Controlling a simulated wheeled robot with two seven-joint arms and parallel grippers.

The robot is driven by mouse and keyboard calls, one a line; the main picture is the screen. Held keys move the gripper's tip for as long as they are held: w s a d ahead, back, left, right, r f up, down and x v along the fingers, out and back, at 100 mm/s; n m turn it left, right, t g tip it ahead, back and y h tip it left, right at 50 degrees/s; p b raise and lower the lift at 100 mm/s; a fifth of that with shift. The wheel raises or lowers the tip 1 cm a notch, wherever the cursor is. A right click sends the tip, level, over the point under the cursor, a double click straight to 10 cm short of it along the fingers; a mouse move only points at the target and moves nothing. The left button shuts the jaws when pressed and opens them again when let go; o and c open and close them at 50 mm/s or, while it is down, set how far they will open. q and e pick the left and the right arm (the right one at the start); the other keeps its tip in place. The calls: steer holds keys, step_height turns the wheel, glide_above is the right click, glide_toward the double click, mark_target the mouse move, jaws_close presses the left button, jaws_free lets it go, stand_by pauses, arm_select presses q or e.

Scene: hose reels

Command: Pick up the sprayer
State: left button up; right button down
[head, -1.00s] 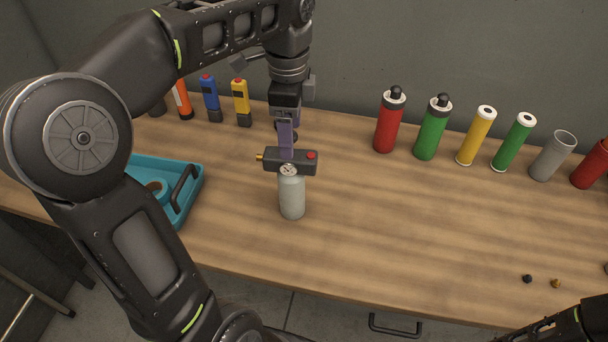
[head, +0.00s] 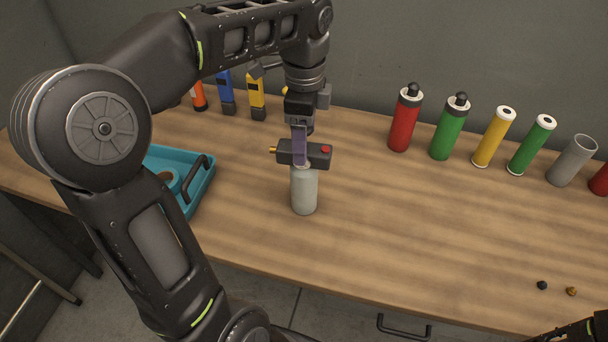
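The sprayer (head: 304,192) stands upright on the table in the head view. It has a pale grey bottle and a dark head with a brass nozzle on the left and a red button on the right. My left gripper (head: 300,153) points down at it from above. One finger lies across the near side of the dark head. The other finger is hidden behind it, so I cannot tell whether they grip it. My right gripper is out of view; only a bit of my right arm shows at the lower right corner.
A teal tray (head: 206,188) with a dark handle lies left of the sprayer. Blue (head: 226,92) and yellow (head: 256,97) devices stand behind. Red (head: 404,120), green (head: 450,128) and other cylinders line the back right. Two small knobs (head: 542,285) lie front right. The middle right is clear.

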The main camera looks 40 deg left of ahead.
arm_select(q)
glide_above(304, 179)
steer(key=w+a, duration=0.2)
step_height(304, 179, down, 4)
steer(key=shift+w+d+f+p, duration=0.15)
steer(key=shift+p, duration=0.2)
jaws_close()
stand_by(0.6)
